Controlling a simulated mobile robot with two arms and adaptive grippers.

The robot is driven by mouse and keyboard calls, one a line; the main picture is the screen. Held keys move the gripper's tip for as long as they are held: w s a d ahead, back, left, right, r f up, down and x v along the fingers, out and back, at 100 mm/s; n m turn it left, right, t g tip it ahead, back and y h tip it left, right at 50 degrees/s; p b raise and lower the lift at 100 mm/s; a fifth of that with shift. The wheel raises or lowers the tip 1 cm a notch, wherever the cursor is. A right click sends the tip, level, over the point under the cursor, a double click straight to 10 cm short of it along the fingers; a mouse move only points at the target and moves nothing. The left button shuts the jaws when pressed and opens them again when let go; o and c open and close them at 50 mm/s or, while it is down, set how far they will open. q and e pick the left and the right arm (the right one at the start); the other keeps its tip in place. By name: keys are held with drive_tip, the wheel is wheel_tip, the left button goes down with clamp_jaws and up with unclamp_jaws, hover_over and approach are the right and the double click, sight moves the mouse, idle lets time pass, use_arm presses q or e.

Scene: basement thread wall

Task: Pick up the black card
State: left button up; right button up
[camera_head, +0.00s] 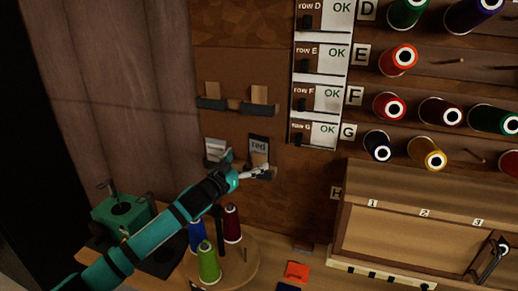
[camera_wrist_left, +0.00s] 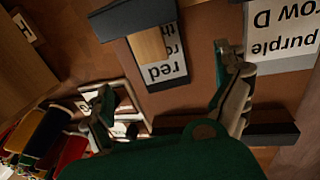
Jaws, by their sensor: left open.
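My left gripper (camera_head: 248,166) reaches up to the lower pair of wall pockets and is open. In the left wrist view its two fingers (camera_wrist_left: 166,78) are spread on either side of a card marked "red" (camera_wrist_left: 167,71), with nothing visibly held. That red card (camera_head: 258,146) stands in the lower right pocket in the head view. A white card (camera_head: 215,148) stands in the lower left pocket, partly hidden by the gripper. A "purple row D" card (camera_wrist_left: 283,38) shows in the left wrist view. I cannot read any card marked black. My right gripper is out of view.
Two upper pockets (camera_head: 232,105) hold tan tabs. A row board (camera_head: 319,92) with OK cards and spool pegs are to the right. Spools on a round stand (camera_head: 236,274) are below my arm. An orange card (camera_head: 297,271) lies on the bench by a wooden case (camera_head: 410,238).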

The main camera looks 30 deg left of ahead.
sight(258, 151)
use_arm(q)
drive_tip(key=w+p, duration=0.2)
drive_tip(key=w, duration=0.2)
drive_tip(key=shift+w+r, duration=0.15)
drive_tip(key=shift+w, duration=0.6)
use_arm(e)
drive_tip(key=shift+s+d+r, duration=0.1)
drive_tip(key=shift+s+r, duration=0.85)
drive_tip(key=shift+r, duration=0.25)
use_arm(q)
drive_tip(key=shift+s, duration=0.1)
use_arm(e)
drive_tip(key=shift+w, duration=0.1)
use_arm(q)
drive_tip(key=c, duration=1)
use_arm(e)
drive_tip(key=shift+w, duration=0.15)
use_arm(q)
drive_tip(key=shift+a, duration=0.1)
